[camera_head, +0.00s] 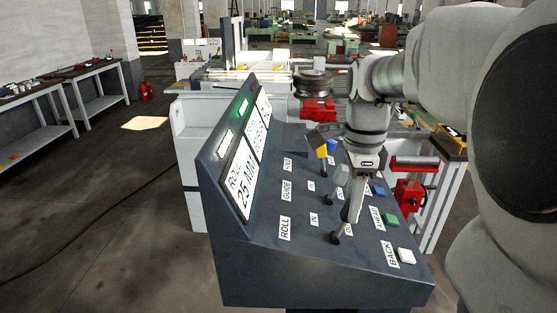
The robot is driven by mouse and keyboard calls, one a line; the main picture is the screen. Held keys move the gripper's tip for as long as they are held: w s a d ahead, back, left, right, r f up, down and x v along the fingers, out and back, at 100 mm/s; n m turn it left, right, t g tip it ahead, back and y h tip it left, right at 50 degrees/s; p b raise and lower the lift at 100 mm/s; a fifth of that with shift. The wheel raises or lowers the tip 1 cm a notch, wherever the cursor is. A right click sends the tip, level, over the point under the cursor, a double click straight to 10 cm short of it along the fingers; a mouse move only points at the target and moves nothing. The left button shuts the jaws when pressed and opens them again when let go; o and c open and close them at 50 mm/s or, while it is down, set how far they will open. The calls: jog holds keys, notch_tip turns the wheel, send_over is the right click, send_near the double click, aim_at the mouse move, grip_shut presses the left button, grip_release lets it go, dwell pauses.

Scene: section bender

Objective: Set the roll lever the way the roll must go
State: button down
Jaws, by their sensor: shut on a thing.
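The sloped dark grey control panel (265,262) stands in front of me with rows of white labels. The ROLL label (285,228) marks the nearest row, with an IN label (314,219) to its right. The roll lever (337,236) shows only its dark lower end, between the IN label and a partly hidden label. My gripper (353,208) points down over that row and is shut on the lever; the fingers hide the lever's upper part. The lever's exact tilt is hard to tell.
A grey knob (341,175) and a yellow lever (321,151) stand in rows behind. A green button (392,220) and a white button (406,256) are at the panel's right edge. The upright display (240,177) reads partly "ROLL" and "25 AM". A green lamp (243,108) is lit.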

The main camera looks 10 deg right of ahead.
jog(key=shift+a, duration=0.1)
dwell(0.8)
jog(key=shift+w+a+r+g+h, duration=0.1)
jog(key=shift+w+a+g+h, duration=0.05)
jog(key=shift+a+h, duration=0.4)
jog(key=shift+w+a+r+g+h, duration=0.15)
jog(key=shift+a+h, duration=0.2)
jog(key=shift+h, duration=0.3)
jog(key=shift+w+a+f+g+h+b, duration=0.15)
jog(key=shift+w+a+g+h+b, duration=0.2)
jog(key=shift+a+h, duration=0.4)
jog(key=shift+a+f+g+h+b, duration=0.15)
jog(key=shift+a+h+b, duration=0.3)
jog(key=shift+h, duration=0.4)
jog(key=shift+r, duration=0.1)
jog(key=c, duration=0.6)
grip_release()
jog(key=shift+a, duration=0.15)
jog(key=shift+o, duration=0.2)
jog(key=p+v, duration=0.1)
jog(key=v, duration=1.6)
jog(key=shift+r, duration=0.15)
